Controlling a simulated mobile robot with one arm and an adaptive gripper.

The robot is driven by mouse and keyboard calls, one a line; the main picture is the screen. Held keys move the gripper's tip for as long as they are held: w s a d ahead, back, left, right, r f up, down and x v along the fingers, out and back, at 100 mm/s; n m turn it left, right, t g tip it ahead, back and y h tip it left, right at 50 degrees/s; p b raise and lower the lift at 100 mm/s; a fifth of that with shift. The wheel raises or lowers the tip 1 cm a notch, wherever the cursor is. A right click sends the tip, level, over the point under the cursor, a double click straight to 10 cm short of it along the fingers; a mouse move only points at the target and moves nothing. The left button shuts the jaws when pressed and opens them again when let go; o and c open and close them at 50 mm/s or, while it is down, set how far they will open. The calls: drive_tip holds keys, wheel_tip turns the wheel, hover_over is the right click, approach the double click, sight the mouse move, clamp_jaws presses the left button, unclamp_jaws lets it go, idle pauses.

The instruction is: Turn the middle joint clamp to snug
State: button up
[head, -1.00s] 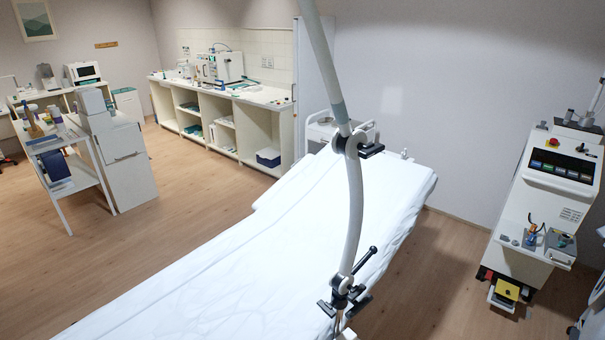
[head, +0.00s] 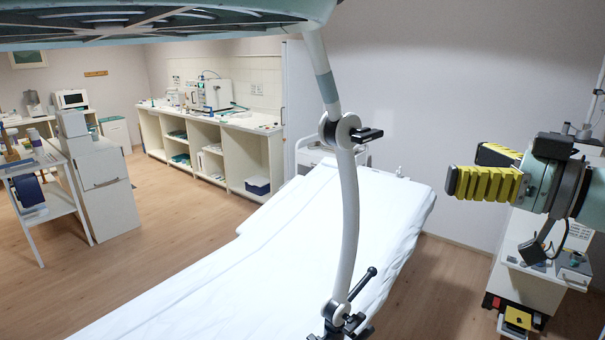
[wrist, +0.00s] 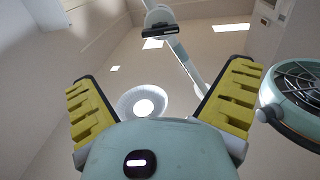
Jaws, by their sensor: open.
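The middle joint clamp (head: 368,134) is a black handle on a white round joint, part way up a pale jointed arm (head: 349,210). It points right, roughly level. In the wrist view a black bar (wrist: 152,43) sits at a white joint near the top centre, beyond my fingers. My gripper (head: 467,167) has yellow ribbed fingers and is to the right of the clamp in the head view, pointing left. It is open, empty and apart from the clamp. Both fingers also spread wide in the wrist view (wrist: 164,78). The clamp's exact setting cannot be told.
A lower joint with black handles (head: 345,318) stands by the white-sheeted couch (head: 270,260). A teal-rimmed slatted canopy (head: 160,22) crosses the top. A teal-rimmed grille (wrist: 297,88) is at right in the wrist view. A white machine (head: 535,275) stands behind my gripper.

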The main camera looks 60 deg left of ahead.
sight(373, 140)
drive_tip(key=s+a+p, duration=0.1)
drive_tip(key=a+p, duration=0.1)
drive_tip(key=a, duration=0.2)
drive_tip(key=a+p, duration=0.3)
drive_tip(key=a, duration=0.1)
drive_tip(key=s+a+p, duration=0.1)
drive_tip(key=a+p, duration=0.1)
drive_tip(key=a, duration=0.3)
drive_tip(key=shift+s+a+r, duration=0.1)
drive_tip(key=shift+s+r, duration=0.05)
drive_tip(key=shift+s, duration=0.15)
drive_tip(key=shift+s+a+p, duration=0.15)
drive_tip(key=shift+a+p, duration=0.55)
drive_tip(key=shift+a, duration=0.25)
drive_tip(key=shift+c, duration=0.3)
drive_tip(key=c, duration=1.1)
